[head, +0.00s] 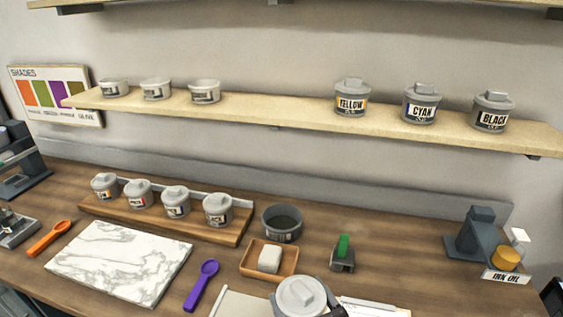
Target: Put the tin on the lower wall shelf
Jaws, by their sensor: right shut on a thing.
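A grey tin (300,295) with a pale lid and a raised block handle is at the bottom centre, seen from above. My right gripper (335,311) is shut on it; only a small dark part of the gripper shows at the tin's right side, and the rest is cut off by the frame. The lower wall shelf (275,112) is a pale wooden board across the wall, above and beyond the tin. My left gripper is not in view.
The shelf holds three small tubs (156,89) at left and YELLOW (352,99), CYAN (421,104) and BLACK (492,112) tins at right, with free room between. An upper shelf (400,5) hangs above. A rack (235,228) of several tins and an ink oil stand (480,232) occupy the counter.

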